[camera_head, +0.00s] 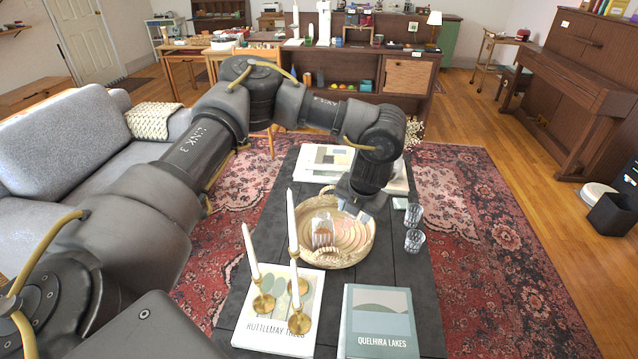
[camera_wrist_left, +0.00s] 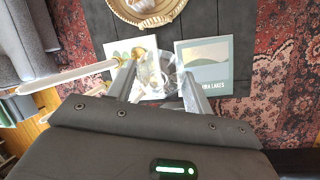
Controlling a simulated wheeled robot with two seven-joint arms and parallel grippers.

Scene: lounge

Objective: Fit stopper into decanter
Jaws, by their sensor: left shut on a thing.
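My left gripper (camera_head: 356,212) hangs over the right part of the round woven tray (camera_head: 369,243). Its fingers, seen in the left wrist view (camera_wrist_left: 160,88), are closed around a clear glass piece, which looks like the stopper (camera_wrist_left: 160,72). In the head view I cannot make the stopper out clearly. A clear glass vessel with something amber in it, which looks like the decanter (camera_head: 322,229), stands in the tray to the left of the gripper. The stopper is apart from it. My right gripper is not in view.
Another book (camera_head: 378,322) lies front right. Two glasses (camera_head: 414,240) stand right of the tray. More books (camera_head: 326,158) lie behind.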

